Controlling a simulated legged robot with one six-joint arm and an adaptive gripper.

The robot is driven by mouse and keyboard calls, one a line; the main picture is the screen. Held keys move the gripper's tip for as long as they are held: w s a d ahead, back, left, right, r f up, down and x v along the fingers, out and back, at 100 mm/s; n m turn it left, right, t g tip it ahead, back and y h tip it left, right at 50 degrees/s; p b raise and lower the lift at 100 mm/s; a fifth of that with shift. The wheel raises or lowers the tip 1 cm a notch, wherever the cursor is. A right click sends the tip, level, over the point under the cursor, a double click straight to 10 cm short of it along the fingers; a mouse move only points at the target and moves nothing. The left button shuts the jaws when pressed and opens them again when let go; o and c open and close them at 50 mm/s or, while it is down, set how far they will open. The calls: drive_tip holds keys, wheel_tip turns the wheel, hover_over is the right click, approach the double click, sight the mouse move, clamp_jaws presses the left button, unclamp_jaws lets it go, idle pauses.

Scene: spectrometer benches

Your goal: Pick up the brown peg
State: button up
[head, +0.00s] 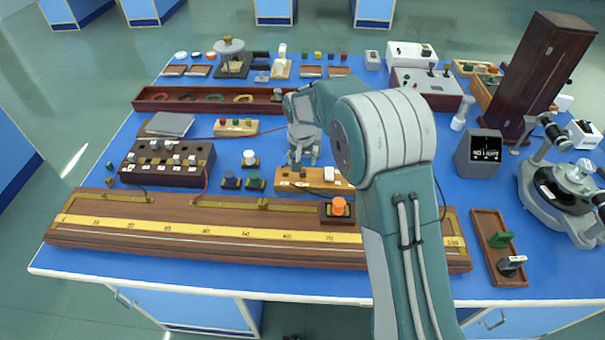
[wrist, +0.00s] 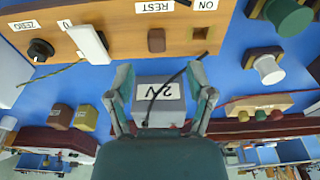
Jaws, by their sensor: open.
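The brown peg (wrist: 156,40) stands in the light wooden board (wrist: 120,22), beside a square hole (wrist: 200,33) and near the REST label. In the head view the board (head: 285,185) lies behind the long ruler, partly hidden by my arm. My gripper (wrist: 163,82) is open, its two fingers apart, short of the peg in the wrist picture. A grey block marked 2 V (wrist: 160,102) shows between the fingers; I cannot tell whether they touch it. In the head view my gripper (head: 303,157) points down just behind the board.
A black cable (wrist: 172,88) crosses the grey block. A white switch (wrist: 92,42) stands on the board. Brown (wrist: 60,117) and olive (wrist: 87,117) cubes lie nearby. The long ruler (head: 180,225) with an orange knob (head: 338,206) lies in front. A dark plug box (head: 165,163) stands left.

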sight(303, 175)
wheel_tip(303, 175, down, 5)
drive_tip(key=shift+w+d+r, duration=0.1)
drive_tip(key=shift+w+d, duration=0.05)
clamp_jaws()
